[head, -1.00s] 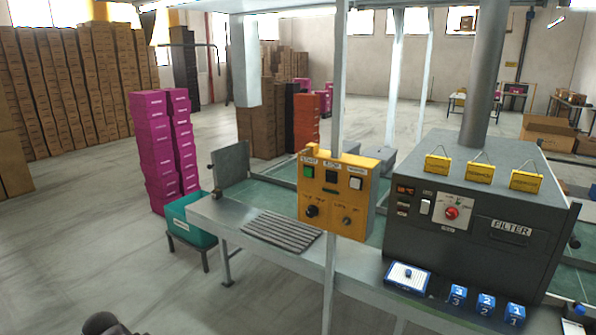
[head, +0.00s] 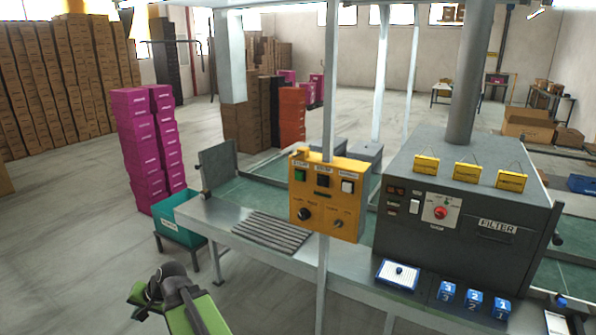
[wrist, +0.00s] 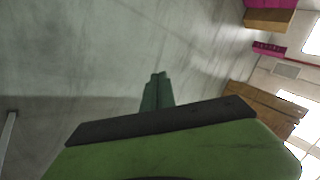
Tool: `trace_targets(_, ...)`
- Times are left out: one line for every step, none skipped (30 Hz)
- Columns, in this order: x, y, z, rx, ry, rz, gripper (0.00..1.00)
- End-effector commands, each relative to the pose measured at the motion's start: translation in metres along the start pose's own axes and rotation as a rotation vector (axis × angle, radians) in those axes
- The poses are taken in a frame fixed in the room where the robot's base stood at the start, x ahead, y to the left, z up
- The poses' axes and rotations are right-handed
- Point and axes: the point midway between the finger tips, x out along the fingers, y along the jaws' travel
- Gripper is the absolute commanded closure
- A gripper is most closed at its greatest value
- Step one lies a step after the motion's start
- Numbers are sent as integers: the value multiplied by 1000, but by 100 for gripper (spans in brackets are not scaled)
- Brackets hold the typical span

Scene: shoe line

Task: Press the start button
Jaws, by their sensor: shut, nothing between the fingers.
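The yellow control box (head: 328,200) is fixed to a white post above the metal bench. A green button (head: 299,175) is at its upper left, with a label above it too small to read surely. A black button (head: 323,181) and a white button (head: 347,186) sit to its right, above dark knobs. My gripper (wrist: 156,88) shows in the wrist view with its dark green fingers together and empty, over grey floor. In the head view my green arm is at the bottom, well short of the box; I cannot make out the fingertips there.
A dark filter machine (head: 459,222) with a red knob (head: 440,212) stands right of the box. A blue-and-white tray (head: 397,273) and several blue numbered blocks (head: 473,299) are at the bench front. A teal bin (head: 178,220) and magenta boxes (head: 147,150) stand left. Floor at lower left is clear.

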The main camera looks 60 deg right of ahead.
Motion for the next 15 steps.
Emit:
trace_targets(-22,1,-36,109,67,-55,100)
trace_targets(-33,4,-54,174,106,-91,100)
trace_targets(-48,7,-78,257,156,-138,100)
trace_targets(-59,11,-96,319,193,-173,100)
trace_targets(-72,15,-113,377,229,-207,100)
trace_targets(-88,22,-135,454,277,-252,100)
trace_targets(-101,27,-150,509,312,-285,100)
trace_targets(-115,33,-166,564,345,-319,100)
trace_targets(-133,42,-185,635,391,-364,100)
trace_targets(-147,49,-199,687,424,-398,100)
trace_targets(-162,57,-212,738,458,-431,100)
trace_targets(-182,68,-230,805,502,-476,100)
trace_targets(-197,77,-241,854,533,-510,100)
trace_targets(-212,86,-253,902,565,-544,100)
trace_targets(-233,98,-267,964,608,-590,100)
